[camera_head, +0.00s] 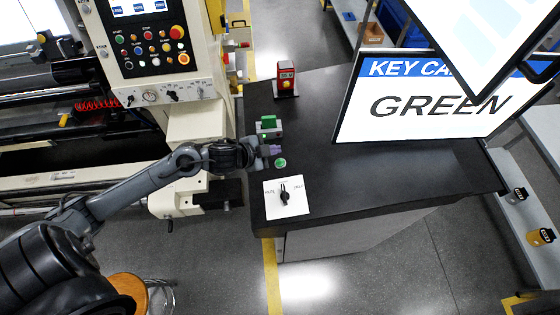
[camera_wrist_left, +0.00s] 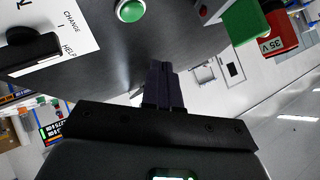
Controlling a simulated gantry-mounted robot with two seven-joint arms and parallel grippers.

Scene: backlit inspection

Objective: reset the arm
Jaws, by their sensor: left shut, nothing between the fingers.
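My left gripper (camera_head: 272,150) is shut and empty, held over the left edge of the dark bench. In the left wrist view its dark fingers (camera_wrist_left: 163,88) are pressed together. A round green button (camera_head: 280,163) lies just below and right of the fingertips; it also shows in the left wrist view (camera_wrist_left: 130,10). A white plate with a black rotary knob (camera_head: 285,196) sits nearer the bench's front edge. A green block (camera_head: 268,122) on a grey base stands just beyond the gripper. My right gripper is not in view.
A red device (camera_head: 286,80) stands at the far left of the dark bench (camera_head: 370,185). A sign reading "KEY CA... A machine control panel (camera_head: 148,45) stands left of the bench. The bench's middle is clear.

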